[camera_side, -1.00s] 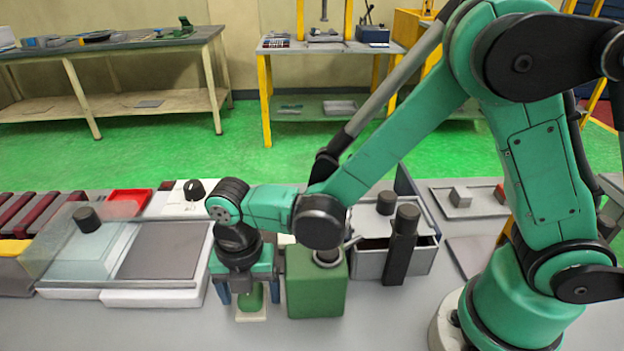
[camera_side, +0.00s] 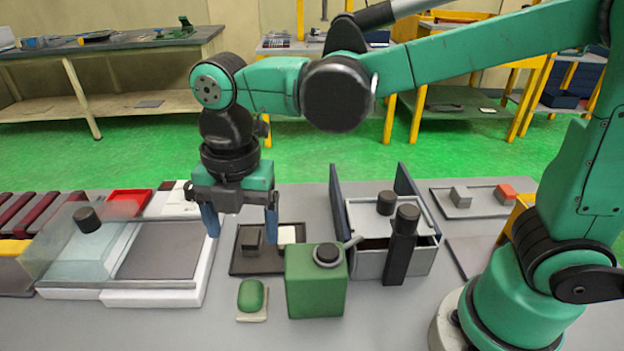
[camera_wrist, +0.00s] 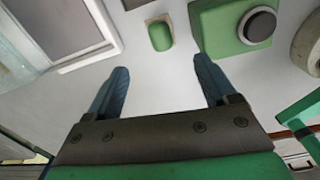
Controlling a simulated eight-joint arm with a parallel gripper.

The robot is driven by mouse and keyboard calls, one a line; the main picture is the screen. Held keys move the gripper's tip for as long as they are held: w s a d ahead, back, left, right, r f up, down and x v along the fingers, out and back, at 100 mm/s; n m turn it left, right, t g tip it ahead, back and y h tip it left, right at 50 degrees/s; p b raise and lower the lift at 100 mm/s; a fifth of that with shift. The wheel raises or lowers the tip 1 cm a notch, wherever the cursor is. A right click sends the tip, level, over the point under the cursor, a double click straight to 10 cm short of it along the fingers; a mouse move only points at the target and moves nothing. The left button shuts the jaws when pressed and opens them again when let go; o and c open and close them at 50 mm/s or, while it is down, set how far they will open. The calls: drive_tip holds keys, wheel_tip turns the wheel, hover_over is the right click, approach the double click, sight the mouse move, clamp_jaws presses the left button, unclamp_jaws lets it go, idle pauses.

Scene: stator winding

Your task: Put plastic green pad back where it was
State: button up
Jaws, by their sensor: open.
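The plastic green pad (camera_side: 251,294) is a small rounded green block. It rests on a flat cream base plate (camera_side: 252,317) on the grey table, just left of the green box. In the wrist view the green pad (camera_wrist: 160,36) lies beyond the fingertips, roughly between their lines. My gripper (camera_side: 241,230) is open and empty, raised above the table and above and behind the pad. Its two blue fingers are spread wide, and they also show in the wrist view (camera_wrist: 162,72). Nothing is between them.
The green box (camera_side: 316,287) with a black cap stands right of the pad. Behind it are a dark tray (camera_side: 262,268) and a grey bin (camera_side: 435,258) with a black bottle (camera_side: 402,245). A white flat unit (camera_side: 160,298) lies to the left. The table front is clear.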

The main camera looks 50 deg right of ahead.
drive_tip(key=s+d+m+t, duration=0.1)
drive_tip(key=d+m+t, duration=0.2)
drive_tip(key=d+m, duration=0.4)
drive_tip(key=s+d+m+t, duration=0.1)
drive_tip(key=d+m+t, duration=0.2)
drive_tip(key=m, duration=1.5)
drive_tip(key=shift+s+d+r+t, duration=0.15)
drive_tip(key=shift+s+d+t, duration=0.25)
drive_tip(key=shift+d, duration=1.9)
